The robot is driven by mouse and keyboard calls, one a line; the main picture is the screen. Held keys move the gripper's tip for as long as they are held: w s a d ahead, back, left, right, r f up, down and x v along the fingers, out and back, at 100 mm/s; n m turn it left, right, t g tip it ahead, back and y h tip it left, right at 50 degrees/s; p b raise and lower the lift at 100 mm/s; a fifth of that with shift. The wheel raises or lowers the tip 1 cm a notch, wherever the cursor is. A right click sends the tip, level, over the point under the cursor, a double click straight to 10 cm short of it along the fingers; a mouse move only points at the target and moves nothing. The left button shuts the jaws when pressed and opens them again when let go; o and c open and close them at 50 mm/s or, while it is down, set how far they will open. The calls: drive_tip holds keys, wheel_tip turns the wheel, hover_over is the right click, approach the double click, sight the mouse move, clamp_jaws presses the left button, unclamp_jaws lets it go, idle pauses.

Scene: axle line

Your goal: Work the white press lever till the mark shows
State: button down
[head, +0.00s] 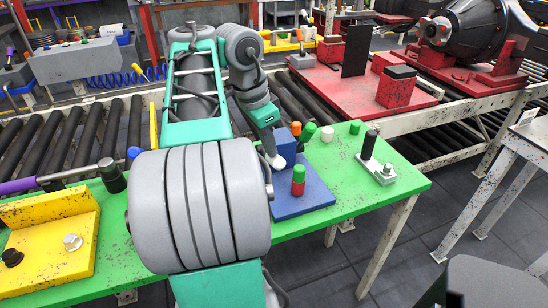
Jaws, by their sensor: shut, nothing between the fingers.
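My gripper (273,153) is at the end of my arm, low at the left edge of a blue base plate (311,197) on the green table (346,195). It looks shut and empty; its tips are small and partly hidden. A blue upright block (286,146) stands on the plate just right of the gripper. A red cylinder with a green top (298,181) stands on the plate in front of the block. I cannot clearly make out the white lever or tell whether the pale part by my gripper touches it. No mark is distinguishable.
A black-handled device (369,146) on a grey plate stands to the right. A yellow fixture (60,240) lies at the left. A roller conveyor runs behind the table.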

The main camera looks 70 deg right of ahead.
sight(269, 162)
wheel_tip(269, 162, down, 4)
drive_tip(key=b, duration=0.3)
drive_tip(key=shift+b, duration=0.4)
drive_tip(key=shift+r, duration=0.15)
drive_tip(key=shift+w+a+r+p, duration=0.25)
drive_tip(key=shift+p, duration=0.25)
drive_tip(key=shift+w+a+r+p, duration=0.3)
drive_tip(key=shift+w+a+p, duration=0.15)
drive_tip(key=shift+w+a, duration=0.4)
drive_tip(key=shift+s+a, duration=0.1)
drive_tip(key=shift+s, duration=0.05)
drive_tip(key=p+v, duration=0.6)
drive_tip(key=v, duration=0.1)
drive_tip(key=shift+r+p, duration=0.3)
drive_tip(key=shift+r, duration=0.05)
drive_tip(key=shift+a, duration=0.1)
